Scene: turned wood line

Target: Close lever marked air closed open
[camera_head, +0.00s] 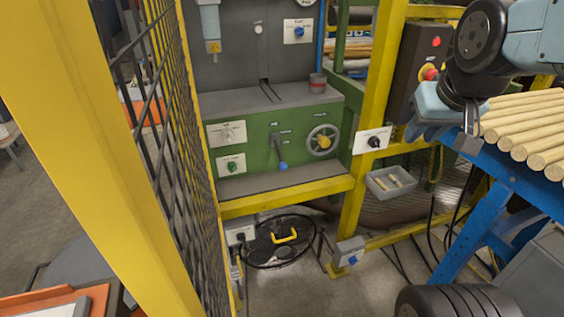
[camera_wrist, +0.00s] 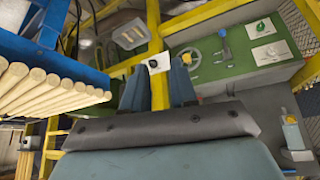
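A lever with a blue handle (camera_head: 282,164) hangs on the green machine front, left of a grey handwheel (camera_head: 322,141). Its handle points down and slightly right. The small labels around it are too small to read, so I cannot confirm the air marking. In the wrist view the lever (camera_wrist: 226,47) shows at upper right, apart from my fingers. My gripper (camera_head: 443,135) is at the right of the head view, well right of the lever, beside the dowels. In the wrist view my gripper (camera_wrist: 157,88) has its fingers apart with nothing between them.
A yellow post (camera_head: 370,110) with a black knob on a white plate (camera_head: 373,140) stands between my gripper and the lever. Wooden dowels (camera_head: 525,125) lie on a blue rack (camera_head: 480,205). A grey tray (camera_head: 390,183) hangs near the post. Yellow-framed mesh (camera_head: 175,120) stands at left.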

